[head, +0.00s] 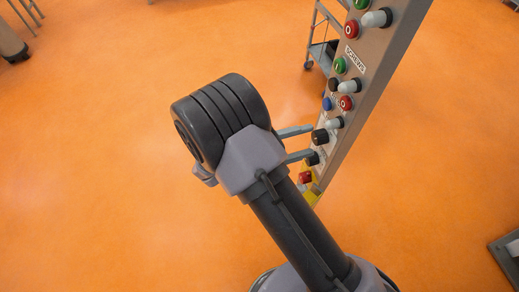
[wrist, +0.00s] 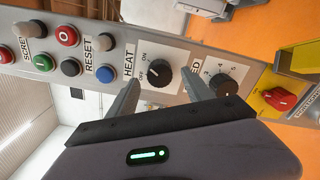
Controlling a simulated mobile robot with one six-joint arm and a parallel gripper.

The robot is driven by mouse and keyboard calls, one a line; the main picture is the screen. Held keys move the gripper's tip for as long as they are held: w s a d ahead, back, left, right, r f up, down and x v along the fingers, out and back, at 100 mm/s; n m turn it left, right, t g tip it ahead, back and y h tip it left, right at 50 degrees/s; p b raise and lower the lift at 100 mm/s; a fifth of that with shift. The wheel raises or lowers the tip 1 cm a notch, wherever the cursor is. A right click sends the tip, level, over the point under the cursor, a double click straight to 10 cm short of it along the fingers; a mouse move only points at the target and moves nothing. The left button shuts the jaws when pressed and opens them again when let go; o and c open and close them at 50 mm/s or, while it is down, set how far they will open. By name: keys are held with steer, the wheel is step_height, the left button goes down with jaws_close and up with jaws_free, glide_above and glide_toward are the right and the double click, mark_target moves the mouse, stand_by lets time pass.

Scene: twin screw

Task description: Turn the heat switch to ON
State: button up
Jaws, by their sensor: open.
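The heat switch is a round black knob (wrist: 160,76) on a white plate marked HEAT, OFF and ON in the wrist view. Its pale pointer mark appears to face the OFF label. In the head view the knob (head: 320,136) sits on the side of the grey control panel (head: 368,112). My gripper (wrist: 162,86) is open, one finger on each side of the knob in the wrist view. In the head view my gripper (head: 311,140) reaches the panel from the left. I cannot tell whether the fingertips touch the plate or the knob.
The speed knob (wrist: 223,85) is close beside my right finger in the wrist view. A red switch (wrist: 280,99) on yellow lies beyond it. A blue button (wrist: 105,74) is on the other side. A cart (head: 323,47) stands behind the panel; the orange floor is mostly clear.

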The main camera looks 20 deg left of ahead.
steer(key=p+v, duration=0.1)
steer(key=v, duration=1.3)
steer(key=shift+p, duration=0.35)
steer(key=w+d+r+m+g+y+b, duration=0.1)
steer(key=d+r+m+g+y+b, duration=0.15)
steer(key=d+r+g, duration=0.4)
steer(key=d+r+m+g+y+b, duration=0.1)
steer(key=d+r+m+g+y, duration=0.15)
steer(key=d, duration=0.65)
steer(key=s+d+r+m+t+y+b, duration=0.3)
steer(key=s+d+m+y, duration=0.4)
steer(key=m+y, duration=0.4)
steer(key=shift+s+r+t+y+b, duration=0.45)
steer(key=shift+s+r+t, duration=0.2)
steer(key=shift+s+t, duration=0.25)
